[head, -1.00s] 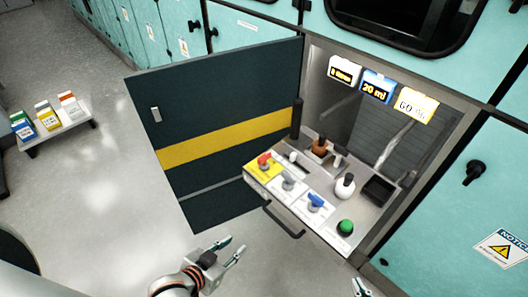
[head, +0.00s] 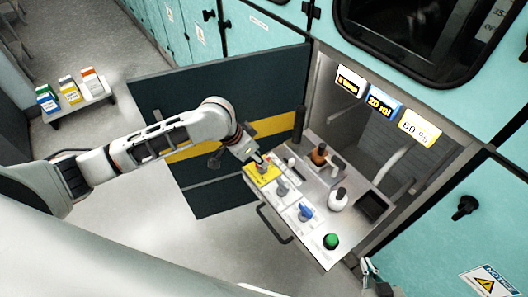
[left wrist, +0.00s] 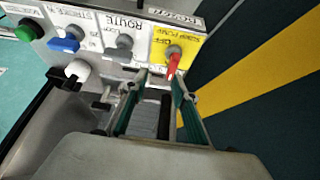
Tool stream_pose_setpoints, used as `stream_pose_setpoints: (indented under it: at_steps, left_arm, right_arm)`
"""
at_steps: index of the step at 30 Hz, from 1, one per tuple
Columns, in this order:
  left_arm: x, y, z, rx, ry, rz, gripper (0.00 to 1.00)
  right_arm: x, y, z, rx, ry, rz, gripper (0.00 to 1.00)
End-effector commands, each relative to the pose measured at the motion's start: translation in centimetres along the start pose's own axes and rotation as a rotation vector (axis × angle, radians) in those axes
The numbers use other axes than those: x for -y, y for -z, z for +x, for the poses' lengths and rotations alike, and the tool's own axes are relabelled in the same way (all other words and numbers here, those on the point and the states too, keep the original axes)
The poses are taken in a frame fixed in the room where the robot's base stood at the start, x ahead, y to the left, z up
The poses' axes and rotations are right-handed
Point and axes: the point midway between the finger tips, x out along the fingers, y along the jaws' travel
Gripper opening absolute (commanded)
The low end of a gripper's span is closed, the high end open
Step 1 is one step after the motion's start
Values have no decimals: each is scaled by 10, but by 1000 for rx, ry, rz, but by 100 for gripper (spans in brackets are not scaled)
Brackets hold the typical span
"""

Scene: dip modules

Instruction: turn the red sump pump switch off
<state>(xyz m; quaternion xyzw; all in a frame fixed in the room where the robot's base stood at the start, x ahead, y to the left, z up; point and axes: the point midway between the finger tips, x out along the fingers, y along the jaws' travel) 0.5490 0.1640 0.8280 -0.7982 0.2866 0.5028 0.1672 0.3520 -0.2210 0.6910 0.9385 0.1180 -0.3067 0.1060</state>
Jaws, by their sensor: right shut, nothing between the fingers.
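The red sump pump switch (left wrist: 173,65) is a red lever on a yellow plate (left wrist: 188,43) marked SUMP PUMP and OFF in the left wrist view. In the head view the yellow plate (head: 265,178) is at the left end of the white control panel, and my gripper partly covers the switch. My left gripper (left wrist: 160,76) is open, fingers apart, with the red lever just beyond its tips, closer to the right finger. In the head view the left gripper (head: 257,158) is at the switch; contact cannot be told. My right gripper (head: 370,268) is shut and empty at the lower right.
Grey, blue (head: 305,212) and green (head: 331,241) controls follow along the panel. A dark handle (head: 272,224) sticks out in front. An open dark door (head: 165,95) with a yellow stripe stands to the left.

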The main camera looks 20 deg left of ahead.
Motion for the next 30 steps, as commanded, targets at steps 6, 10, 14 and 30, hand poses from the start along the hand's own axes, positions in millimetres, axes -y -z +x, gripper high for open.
stream_pose_setpoints:
  at_steps: [6,10,14,30]
  left_arm:
    - [21,-1,-16,63,25,-3,28]
    - [21,-2,-5,66,22,-7,28]
    - [21,-3,15,65,23,-7,28]
    - [23,-5,61,62,24,-4,28]
  right_arm:
    - [-4,2,-3,3,-7,3,0]
    - [-4,1,-3,4,-7,3,0]
    - [-3,1,-3,5,-6,6,0]
    - [0,2,-3,5,-2,6,0]
